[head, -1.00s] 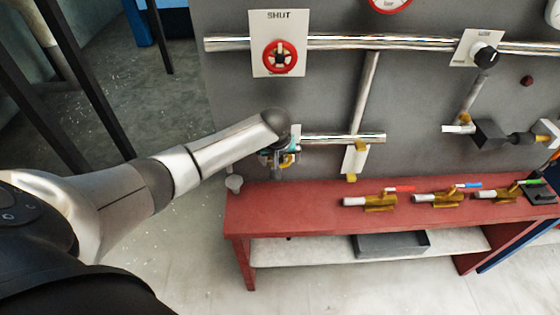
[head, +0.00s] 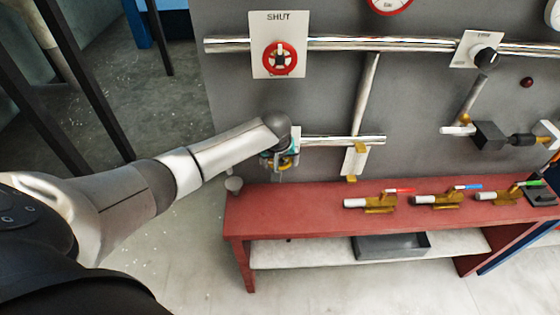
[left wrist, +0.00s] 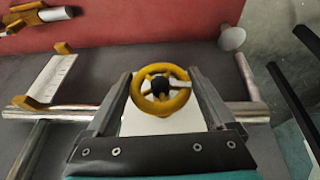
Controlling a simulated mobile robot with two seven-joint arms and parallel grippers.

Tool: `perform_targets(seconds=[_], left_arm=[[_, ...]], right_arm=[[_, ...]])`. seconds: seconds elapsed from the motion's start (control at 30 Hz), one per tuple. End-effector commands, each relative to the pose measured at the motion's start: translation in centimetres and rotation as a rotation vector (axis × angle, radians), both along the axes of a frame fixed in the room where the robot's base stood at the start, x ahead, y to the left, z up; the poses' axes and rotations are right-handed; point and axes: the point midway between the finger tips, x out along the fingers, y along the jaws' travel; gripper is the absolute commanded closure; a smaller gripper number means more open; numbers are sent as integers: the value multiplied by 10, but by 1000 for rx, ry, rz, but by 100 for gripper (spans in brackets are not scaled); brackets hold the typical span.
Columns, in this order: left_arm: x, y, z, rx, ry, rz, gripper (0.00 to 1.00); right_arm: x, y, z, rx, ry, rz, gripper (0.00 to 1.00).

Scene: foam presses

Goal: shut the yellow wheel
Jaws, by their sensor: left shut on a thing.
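The yellow wheel (left wrist: 178,103) shows in the left wrist view as a ring with spokes and a dark hub, in front of a white plate. My left gripper (left wrist: 161,84) has one finger on each side of its rim and is shut on it. In the head view my left gripper (head: 281,160) is at the left end of the lower pipe, above the bench's left end. Only a little yellow of the wheel shows there; the wrist hides the rest. My right gripper is not in view.
A red wheel (head: 296,60) on a plate marked SHUT is higher on the grey panel. A black knob (head: 485,57) is to the right. The red bench (head: 310,200) below carries several brass valves with coloured levers and a pale knob-like piece (head: 234,184) at its left.

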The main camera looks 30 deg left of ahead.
Motion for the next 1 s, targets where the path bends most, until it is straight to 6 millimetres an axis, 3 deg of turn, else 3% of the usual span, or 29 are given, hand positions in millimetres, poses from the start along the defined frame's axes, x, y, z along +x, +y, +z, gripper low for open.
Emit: perform_targets(seconds=[0.37, 0.7, 1.0], left_arm=[[0, -1, 0, 35, 24, 0, 67], [0, -3, 0, 229, 146, 1, 67], [1, -3, -5, 473, 293, 1, 67]], right_arm=[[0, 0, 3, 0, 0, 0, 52], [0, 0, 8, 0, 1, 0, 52], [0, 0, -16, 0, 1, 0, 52]])
